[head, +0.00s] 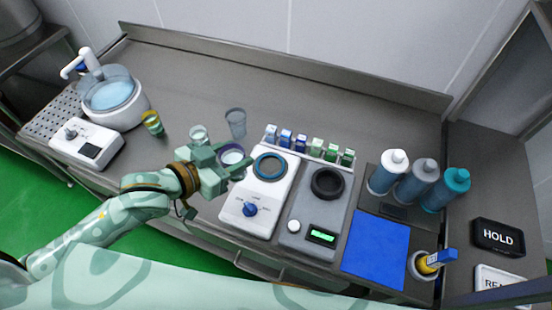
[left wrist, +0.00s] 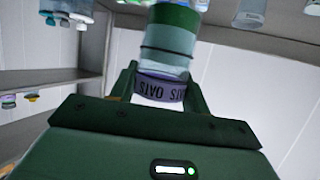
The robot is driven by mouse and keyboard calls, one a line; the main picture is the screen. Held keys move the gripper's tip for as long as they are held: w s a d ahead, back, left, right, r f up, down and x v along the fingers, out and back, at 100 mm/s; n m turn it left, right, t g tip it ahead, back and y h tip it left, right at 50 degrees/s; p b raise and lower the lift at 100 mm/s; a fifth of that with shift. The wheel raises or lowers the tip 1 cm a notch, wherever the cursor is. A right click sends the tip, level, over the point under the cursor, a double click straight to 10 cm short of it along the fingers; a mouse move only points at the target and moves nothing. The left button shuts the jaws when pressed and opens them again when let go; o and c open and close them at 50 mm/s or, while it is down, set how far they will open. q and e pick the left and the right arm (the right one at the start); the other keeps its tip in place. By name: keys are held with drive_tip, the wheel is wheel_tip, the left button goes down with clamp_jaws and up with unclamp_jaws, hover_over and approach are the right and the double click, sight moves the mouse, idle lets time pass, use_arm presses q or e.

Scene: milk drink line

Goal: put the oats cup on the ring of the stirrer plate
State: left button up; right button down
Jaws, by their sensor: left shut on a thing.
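The oats cup (head: 232,153), with a purple band, is at my left gripper (head: 226,162) in the head view, partly hidden by the fingers. In the left wrist view the band of the oats cup (left wrist: 160,88) reads OATS upside down, between the two fingers of my left gripper (left wrist: 158,82), which is shut on it. The white stirrer plate (head: 240,215) is just right of the gripper, with a blue ring (head: 270,166) on top and a blue knob. The cup is left of the ring, apart from it. My right gripper is not in view.
A grey scale (head: 318,215) is right of the stirrer plate. Small vials (head: 302,143) line its back. Bottles (head: 416,182) and a blue mat (head: 376,245) are farther right.

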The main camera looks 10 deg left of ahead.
use_arm(q)
drive_tip(key=w+d+f+b, duration=0.1)
drive_tip(key=w+d+f, duration=0.1)
drive_tip(key=w+f, duration=0.1)
drive_tip(key=w+d+f+b, duration=0.1)
drive_tip(key=w+f+b, duration=0.1)
drive_tip(key=w+f, duration=0.2)
drive_tip(key=w+d+f+b, duration=0.2)
drive_tip(key=w+f, duration=0.2)
drive_tip(key=f, duration=0.1)
drive_tip(key=shift+d+f, duration=0.2)
drive_tip(key=shift+d, duration=0.1)
drive_tip(key=shift+r, duration=0.1)
drive_tip(key=o, duration=1.1)
